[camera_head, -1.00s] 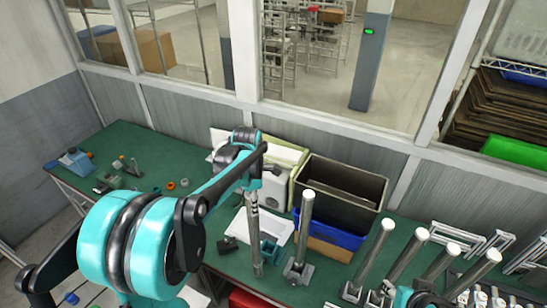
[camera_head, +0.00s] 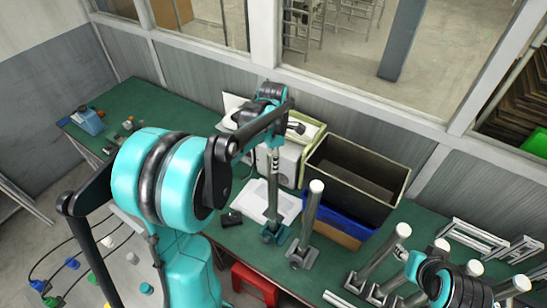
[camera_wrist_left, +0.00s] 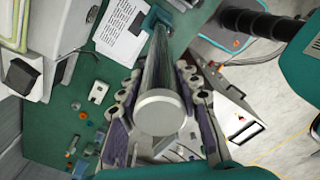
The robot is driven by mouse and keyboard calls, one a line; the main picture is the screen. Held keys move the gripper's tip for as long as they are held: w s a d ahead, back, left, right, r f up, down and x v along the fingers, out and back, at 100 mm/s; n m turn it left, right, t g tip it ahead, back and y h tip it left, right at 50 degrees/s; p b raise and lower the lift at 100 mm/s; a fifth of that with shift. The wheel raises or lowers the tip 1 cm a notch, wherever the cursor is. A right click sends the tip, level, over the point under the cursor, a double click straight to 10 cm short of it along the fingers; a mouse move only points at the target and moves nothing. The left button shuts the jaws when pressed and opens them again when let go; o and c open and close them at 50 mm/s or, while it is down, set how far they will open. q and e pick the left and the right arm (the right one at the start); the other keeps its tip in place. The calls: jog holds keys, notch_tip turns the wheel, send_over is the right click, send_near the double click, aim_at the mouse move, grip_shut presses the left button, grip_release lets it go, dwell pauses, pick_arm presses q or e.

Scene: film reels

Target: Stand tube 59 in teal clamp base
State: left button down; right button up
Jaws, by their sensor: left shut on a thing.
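My left gripper (camera_head: 274,142) is shut on a grey metal tube (camera_head: 272,190) near its upper end and holds it upright. Dark marks show high on the tube, too small to read. The teal clamp base (camera_head: 272,234) is on the green table directly below the tube. The tube's lower end meets the base in the head view, but I cannot tell whether it is seated inside. In the left wrist view the tube's round pale end (camera_wrist_left: 161,112) lies between the fingers, and the teal base (camera_wrist_left: 154,20) shows at its far end. My right gripper is out of view.
Another tube (camera_head: 311,215) stands in a grey base (camera_head: 302,256) close to the right. Behind are a dark bin (camera_head: 345,202) and blue crate (camera_head: 348,228). A white sheet (camera_head: 256,200) lies by the teal base.

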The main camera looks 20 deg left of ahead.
pick_arm(q)
jog(key=shift+f+b, duration=1.05)
jog(key=shift+f, duration=0.8)
jog(key=shift+f+b, duration=0.6)
jog(key=shift+b, duration=0.15)
jog(key=c, duration=1.4)
grip_release()
jog(key=shift+o, duration=0.3)
jog(key=shift+r, duration=0.1)
